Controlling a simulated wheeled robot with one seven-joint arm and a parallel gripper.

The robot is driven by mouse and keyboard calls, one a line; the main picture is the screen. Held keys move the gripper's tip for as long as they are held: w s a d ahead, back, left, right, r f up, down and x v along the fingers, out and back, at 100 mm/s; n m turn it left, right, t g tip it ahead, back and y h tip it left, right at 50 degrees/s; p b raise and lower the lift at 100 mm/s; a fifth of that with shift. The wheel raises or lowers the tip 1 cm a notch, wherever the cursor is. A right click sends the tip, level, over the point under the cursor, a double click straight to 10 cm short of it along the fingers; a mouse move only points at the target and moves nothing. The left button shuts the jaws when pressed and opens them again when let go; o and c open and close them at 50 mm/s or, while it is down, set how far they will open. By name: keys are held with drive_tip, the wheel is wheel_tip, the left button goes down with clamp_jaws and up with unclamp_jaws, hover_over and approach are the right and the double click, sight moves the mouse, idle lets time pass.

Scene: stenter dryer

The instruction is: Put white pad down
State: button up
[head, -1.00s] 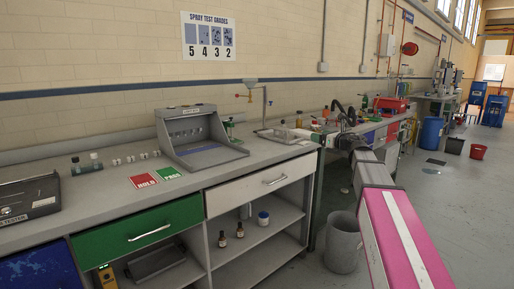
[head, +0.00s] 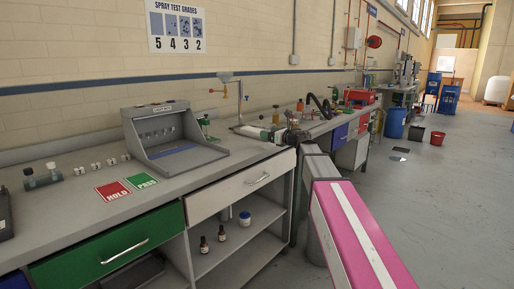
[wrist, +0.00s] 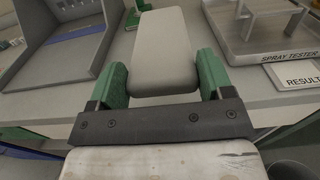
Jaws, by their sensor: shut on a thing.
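The white pad (wrist: 164,58) is a pale flat block. It sits between the green fingers of my gripper (wrist: 160,75) in the wrist view, and the gripper is shut on it. The pad is over the front part of the grey bench top (wrist: 50,97), between the grey open-front box and the spray tester. Whether its underside touches the bench cannot be told. In the head view my gripper (head: 288,136) is small, at the right end of the near bench, and the pad is hard to make out.
The grey box (head: 172,137) stands left of the gripper; the spray tester (wrist: 265,40) with a RESULT card (wrist: 297,73) is close on the right. A green stand base (wrist: 146,20) is behind the pad. Red HOLD (head: 113,190) and green PASS (head: 141,180) cards lie on the bench.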

hover_over(260, 151)
wheel_tip(260, 151, down, 3)
drive_tip(key=shift+w+a+f, duration=0.1)
drive_tip(key=shift+a, duration=0.05)
drive_tip(key=shift+f, duration=1.85)
drive_tip(key=o, duration=0.9)
drive_tip(key=shift+f, duration=0.1)
drive_tip(key=v, duration=1.2)
